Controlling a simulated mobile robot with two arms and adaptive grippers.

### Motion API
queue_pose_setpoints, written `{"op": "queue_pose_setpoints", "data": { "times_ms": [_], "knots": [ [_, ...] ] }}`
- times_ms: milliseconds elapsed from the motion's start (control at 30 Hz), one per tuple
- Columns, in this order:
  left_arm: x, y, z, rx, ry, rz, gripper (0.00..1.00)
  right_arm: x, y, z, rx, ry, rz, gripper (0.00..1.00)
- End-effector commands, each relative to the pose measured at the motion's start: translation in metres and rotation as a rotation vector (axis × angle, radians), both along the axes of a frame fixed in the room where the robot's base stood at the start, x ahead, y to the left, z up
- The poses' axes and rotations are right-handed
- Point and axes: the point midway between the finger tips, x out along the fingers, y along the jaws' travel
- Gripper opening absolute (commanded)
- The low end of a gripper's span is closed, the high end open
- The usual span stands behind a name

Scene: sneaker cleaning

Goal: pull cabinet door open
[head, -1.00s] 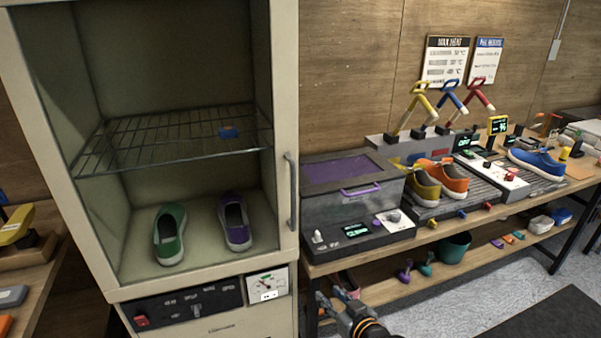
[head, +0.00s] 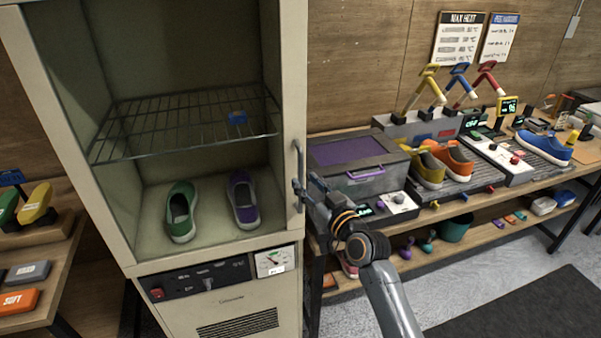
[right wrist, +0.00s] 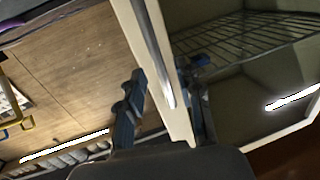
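The tall cream cabinet (head: 170,253) stands at the left in the head view, its glass-fronted door (head: 291,90) apparently shut. A grey vertical bar handle (head: 298,160) is on the door's right edge and also shows in the right wrist view (right wrist: 154,50). My right gripper (head: 303,190) is at the handle's lower part. In the right wrist view, its fingers (right wrist: 166,88) are apart, one on each side of the handle and pale door frame. I cannot tell whether they touch the handle. My left gripper is not in view.
Inside the cabinet are a wire shelf (head: 180,125), a green shoe (head: 181,212) and a purple shoe (head: 244,200). A workbench with a purple-lidded box (head: 358,152) stands close to the right. Side tables flank the cabinet; a dark mat (head: 540,315) lies on the floor.

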Motion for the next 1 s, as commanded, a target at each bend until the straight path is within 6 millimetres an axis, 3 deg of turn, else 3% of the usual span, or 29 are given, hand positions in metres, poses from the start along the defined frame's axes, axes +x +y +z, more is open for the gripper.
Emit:
{"op": "queue_pose_setpoints", "data": {
  "times_ms": [300, 667, 833, 1000],
  "knots": [
    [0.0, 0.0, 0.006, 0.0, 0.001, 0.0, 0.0, 0.031, 0.017, 0.0, 0.0, 0.001, 0.0, 0.35],
    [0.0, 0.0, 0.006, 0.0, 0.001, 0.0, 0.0, 0.035, 0.019, -0.001, 0.0, 0.001, -0.001, 0.35],
    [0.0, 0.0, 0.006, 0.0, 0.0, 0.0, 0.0, 0.035, 0.019, -0.001, 0.0, 0.001, -0.001, 0.02],
    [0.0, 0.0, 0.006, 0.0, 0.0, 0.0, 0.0, 0.034, 0.019, -0.001, 0.0, 0.001, -0.001, 0.0]
  ]
}}
